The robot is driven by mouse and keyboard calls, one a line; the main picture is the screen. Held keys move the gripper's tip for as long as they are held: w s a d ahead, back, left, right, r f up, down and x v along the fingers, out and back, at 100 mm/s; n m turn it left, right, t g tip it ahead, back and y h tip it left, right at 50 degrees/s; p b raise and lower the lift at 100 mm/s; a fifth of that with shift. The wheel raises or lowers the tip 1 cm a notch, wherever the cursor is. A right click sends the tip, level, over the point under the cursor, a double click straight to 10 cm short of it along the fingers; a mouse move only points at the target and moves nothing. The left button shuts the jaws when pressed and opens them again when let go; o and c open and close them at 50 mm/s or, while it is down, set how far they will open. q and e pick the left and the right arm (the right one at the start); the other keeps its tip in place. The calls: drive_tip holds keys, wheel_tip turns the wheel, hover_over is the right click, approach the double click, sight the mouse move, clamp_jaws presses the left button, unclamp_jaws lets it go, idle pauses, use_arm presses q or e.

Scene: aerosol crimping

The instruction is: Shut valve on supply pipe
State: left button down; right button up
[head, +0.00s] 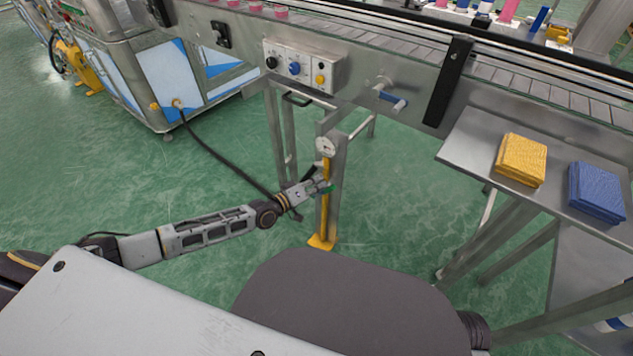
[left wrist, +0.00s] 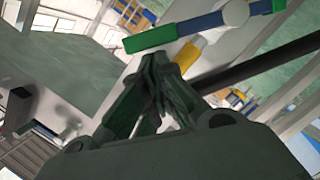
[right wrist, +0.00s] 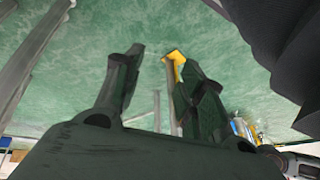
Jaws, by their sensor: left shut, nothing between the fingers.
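A yellow supply pipe (head: 325,215) stands upright on a yellow foot beside a steel post, with a round gauge (head: 325,146) above. The valve's green handle (head: 327,189) shows small at the pipe, partly hidden by my left gripper (head: 318,184). In the left wrist view the handle has a green end (left wrist: 151,38), a blue part and a grey hub (left wrist: 236,12). My left gripper (left wrist: 157,62) is shut and empty, its fingertips close to the green end; I cannot tell whether they touch. My right gripper (right wrist: 164,57) is open and empty, seen only in the right wrist view.
A black hose (head: 225,165) runs from the machine cabinet (head: 185,80) towards the post. The conveyor with a button box (head: 300,68) is above. A side table (head: 465,150) at right holds a yellow cloth stack (head: 521,160) and a blue one (head: 597,191). Green floor is free at left.

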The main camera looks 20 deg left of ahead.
drive_tip(key=shift+w+r, duration=0.15)
use_arm(q)
drive_tip(key=shift+s+d+m+p, duration=0.1)
drive_tip(key=shift+d+m+p, duration=0.2)
drive_tip(key=shift+p, duration=0.35)
use_arm(e)
drive_tip(key=shift+d+r+h, duration=0.15)
drive_tip(key=shift+d+r, duration=0.15)
drive_tip(key=shift+r, duration=0.5)
drive_tip(key=shift+d+r+h, duration=0.15)
drive_tip(key=shift+d+r, duration=0.1)
drive_tip(key=shift+r, duration=0.55)
drive_tip(key=shift+s+r+g, duration=0.3)
drive_tip(key=shift+r, duration=0.1)
